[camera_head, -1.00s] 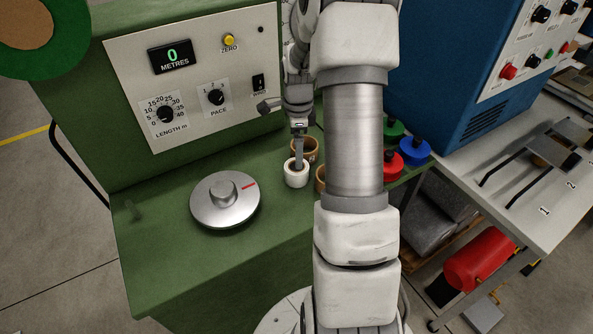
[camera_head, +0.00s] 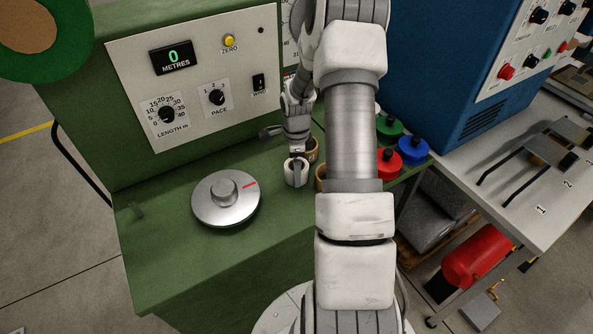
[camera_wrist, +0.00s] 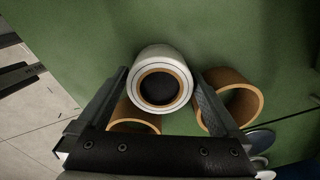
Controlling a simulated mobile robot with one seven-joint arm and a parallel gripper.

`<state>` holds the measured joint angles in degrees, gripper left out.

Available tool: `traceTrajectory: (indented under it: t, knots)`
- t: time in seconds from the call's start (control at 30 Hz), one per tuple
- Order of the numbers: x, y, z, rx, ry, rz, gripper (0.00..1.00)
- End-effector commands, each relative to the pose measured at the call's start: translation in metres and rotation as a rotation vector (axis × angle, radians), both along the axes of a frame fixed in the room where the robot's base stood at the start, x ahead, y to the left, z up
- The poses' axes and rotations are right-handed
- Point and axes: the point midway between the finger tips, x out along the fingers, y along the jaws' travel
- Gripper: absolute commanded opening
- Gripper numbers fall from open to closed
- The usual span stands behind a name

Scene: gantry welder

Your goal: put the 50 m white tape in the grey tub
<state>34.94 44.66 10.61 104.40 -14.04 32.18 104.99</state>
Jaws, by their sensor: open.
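A white tape roll (camera_head: 296,178) with a brown core stands on the green machine's top. In the wrist view the white roll (camera_wrist: 160,75) lies between the two fingers of my gripper (camera_wrist: 163,95), which are apart on either side of it. I cannot tell whether the fingers touch it. In the head view my gripper (camera_head: 296,160) is at the roll from above, and my arm hides part of the area. The roll's length marking cannot be read. I cannot make out a grey tub for certain in any view.
Brown rings stand close by: one at right (camera_wrist: 232,105) and one at lower left (camera_wrist: 134,134) in the wrist view. A round metal disc (camera_head: 226,211) sits left of the roll. Red (camera_head: 386,165), green (camera_head: 390,127) and blue (camera_head: 414,150) round pieces stand right of my arm.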

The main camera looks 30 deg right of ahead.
Motion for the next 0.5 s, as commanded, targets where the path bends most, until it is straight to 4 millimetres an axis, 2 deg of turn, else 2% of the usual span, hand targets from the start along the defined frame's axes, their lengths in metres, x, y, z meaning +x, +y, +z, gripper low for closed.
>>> traceTrajectory:
  t: [0.07,0.5]
  knots:
    - [0.0,-0.0001,0.0002,0.0,0.0,0.0,0.98]
    - [0.0002,-0.0002,0.0009,-0.001,-0.001,0.0,0.19]
